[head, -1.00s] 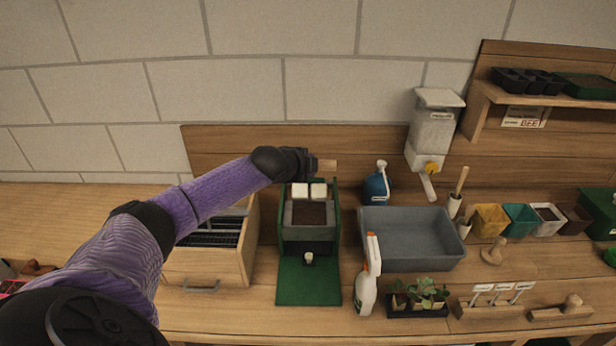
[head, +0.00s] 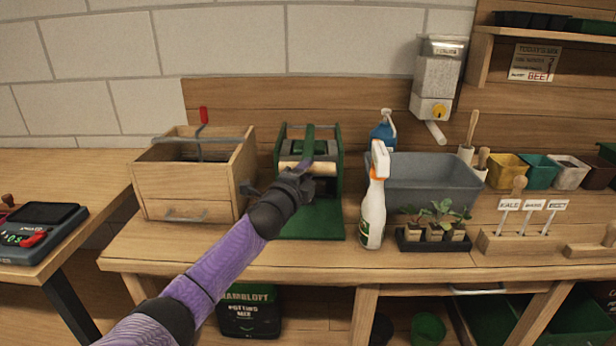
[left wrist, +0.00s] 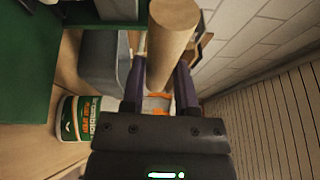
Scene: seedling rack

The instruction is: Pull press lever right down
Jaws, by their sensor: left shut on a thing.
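The green press (head: 334,190) stands on the bench in the middle of the head view. Its green lever arm (head: 309,142) comes forward and down toward me, ending in a pale wooden crossbar handle (head: 324,168) in front of the press. My left gripper (head: 298,178) is shut on this handle. In the left wrist view, the round wooden handle (left wrist: 172,40) runs between the two fingers of my left gripper (left wrist: 160,72). My gripper and the lever hide part of the press's inside. My right gripper is not in view.
A wooden box (head: 185,185) with a red-handled tool stands left of the press. A white spray bottle (head: 373,210) stands close at its right, with a blue bottle (head: 383,132) and grey tub (head: 430,180) behind. Seedlings (head: 436,222) stand farther right.

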